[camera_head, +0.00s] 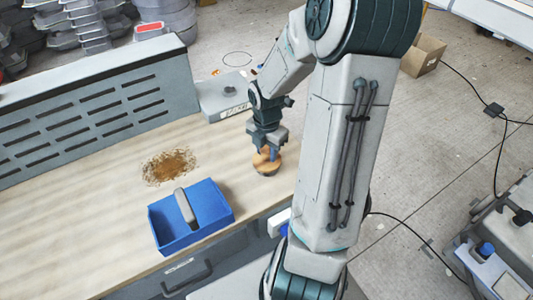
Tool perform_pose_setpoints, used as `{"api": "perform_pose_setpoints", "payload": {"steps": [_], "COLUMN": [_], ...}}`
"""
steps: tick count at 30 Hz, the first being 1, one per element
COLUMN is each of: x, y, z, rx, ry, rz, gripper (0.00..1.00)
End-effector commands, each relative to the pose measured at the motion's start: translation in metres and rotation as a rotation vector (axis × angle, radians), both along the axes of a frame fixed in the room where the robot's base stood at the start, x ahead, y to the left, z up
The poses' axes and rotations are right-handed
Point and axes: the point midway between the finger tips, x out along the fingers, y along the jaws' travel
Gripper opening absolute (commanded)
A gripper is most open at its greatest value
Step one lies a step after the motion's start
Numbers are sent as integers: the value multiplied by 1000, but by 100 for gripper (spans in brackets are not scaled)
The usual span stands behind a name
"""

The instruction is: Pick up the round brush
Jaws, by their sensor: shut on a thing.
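The round brush (266,164) has an orange-brown wooden top and a darker underside. It is at the right part of the wooden workbench, near its edge. My gripper (266,151) points down from above and is shut on the upper part of the brush. The fingers partly cover the brush. I cannot tell whether its underside touches the bench or hangs just above it.
A blue caddy (158,232) with a grey handle stands near the bench's front edge. A brown stain (169,166) lies behind it. A grey box (222,96) stands behind my gripper. A slotted grey panel (100,110) runs along the back left. Bare bench (70,220) lies at the left.

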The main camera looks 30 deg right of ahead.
Motion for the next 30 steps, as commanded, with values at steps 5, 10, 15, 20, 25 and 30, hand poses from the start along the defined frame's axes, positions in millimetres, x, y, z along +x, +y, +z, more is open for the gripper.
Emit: {"api": "perform_pose_setpoints", "payload": {"steps": [5, 10, 15, 20, 25, 30], "x": [1, -2, -25, -45, -60, -67], "y": [-1, -5, -37, -64, -84, -93], "z": [16, 45, 66, 86, 100, 107], "rx": [-3, -4, -4, -3, -1, 0], "ry": [-3, -4, -3, -3, -2, -1], "rz": [-1, -5, -10, -7, -3, -1], "gripper": [8, 8, 8, 8, 8, 8]}}
